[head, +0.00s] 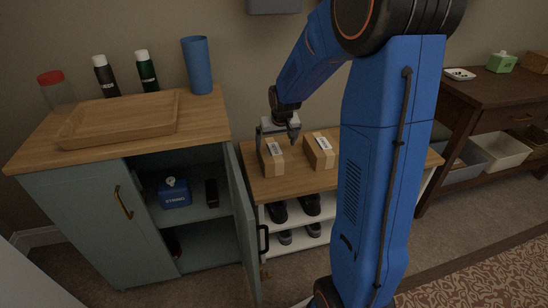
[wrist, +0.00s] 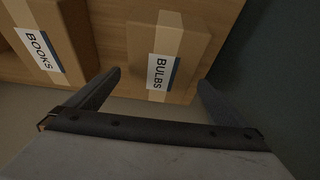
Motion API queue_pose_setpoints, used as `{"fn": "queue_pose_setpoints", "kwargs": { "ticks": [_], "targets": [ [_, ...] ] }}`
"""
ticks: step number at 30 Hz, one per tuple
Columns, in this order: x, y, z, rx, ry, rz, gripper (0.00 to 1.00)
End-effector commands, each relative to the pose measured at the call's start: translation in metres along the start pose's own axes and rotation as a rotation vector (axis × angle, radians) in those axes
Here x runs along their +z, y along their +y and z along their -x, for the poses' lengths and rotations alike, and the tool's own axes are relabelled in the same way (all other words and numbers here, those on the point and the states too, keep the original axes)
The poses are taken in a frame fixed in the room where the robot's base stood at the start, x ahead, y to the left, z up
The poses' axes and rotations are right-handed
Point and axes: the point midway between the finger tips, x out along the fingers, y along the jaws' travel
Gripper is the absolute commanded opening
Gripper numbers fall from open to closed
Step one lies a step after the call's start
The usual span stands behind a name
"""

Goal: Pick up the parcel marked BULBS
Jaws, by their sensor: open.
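The parcel marked BULBS (wrist: 180,42) is a brown cardboard box with a paler tape strip and a white label. It lies between and beyond my fingertips in the wrist view. In the head view it is the left parcel (head: 272,163) on the low wooden bench top. My gripper (head: 276,138) points down over this parcel, open and empty. In the wrist view my gripper (wrist: 159,80) has one finger on each side of the parcel's near part. I cannot tell whether the fingers touch it.
A parcel marked BOOKS (wrist: 68,30) lies beside it, on the right in the head view (head: 320,151). An open cabinet door (head: 241,220) stands close on the left. The cabinet top holds a wooden tray (head: 120,118), bottles and a blue cylinder (head: 197,66). Shoes sit under the bench.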

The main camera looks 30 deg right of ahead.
Motion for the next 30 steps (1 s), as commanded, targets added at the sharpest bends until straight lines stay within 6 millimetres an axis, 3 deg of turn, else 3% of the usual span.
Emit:
{"fn": "queue_pose_setpoints", "kwargs": {
  "ticks": [8, 19, 28, 30],
  "targets": [
    [0.000, 0.000, -0.012, 0.000, 0.000, 0.000, 1.00],
    [0.001, -0.002, -0.054, 0.000, -0.002, 0.001, 1.00],
    [0.000, -0.002, -0.059, 0.000, 0.001, 0.000, 1.00],
    [0.000, -0.002, -0.059, 0.000, 0.001, 0.000, 0.83]
  ]
}}
